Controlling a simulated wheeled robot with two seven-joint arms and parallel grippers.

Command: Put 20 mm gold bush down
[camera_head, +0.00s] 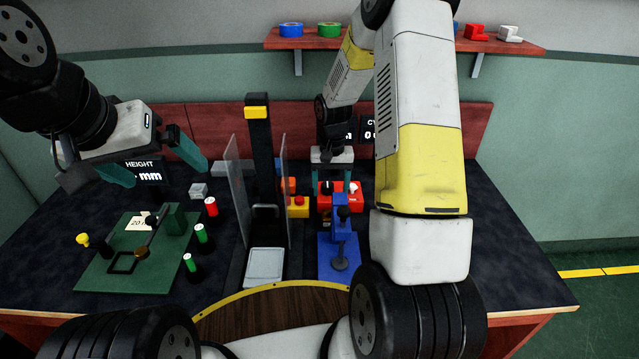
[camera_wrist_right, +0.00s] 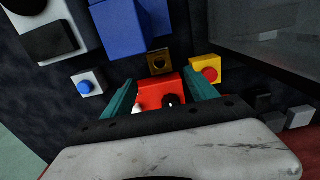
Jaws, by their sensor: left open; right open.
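A small brownish-gold piece with a dark round centre (camera_wrist_right: 160,62) lies just past my right fingertips in the right wrist view, between a red box and a blue fixture. It looks like the gold bush; its size cannot be read. Another small gold-brown piece (camera_head: 141,252) sits on the green board (camera_head: 110,275) at the left. My right gripper (camera_head: 332,178) is open above the red box (camera_head: 325,203); its fingers (camera_wrist_right: 160,90) show apart with nothing between the tips. My left gripper (camera_head: 168,177) is open and empty above the back of the green board.
A blue fixture (camera_head: 339,258) stands in front of the red box, with a yellow box with a red button (camera_head: 298,207) beside it. A black column with clear panels (camera_head: 258,150) stands between the grippers. Several coloured cylinders stand by the green board. The table's right side is clear.

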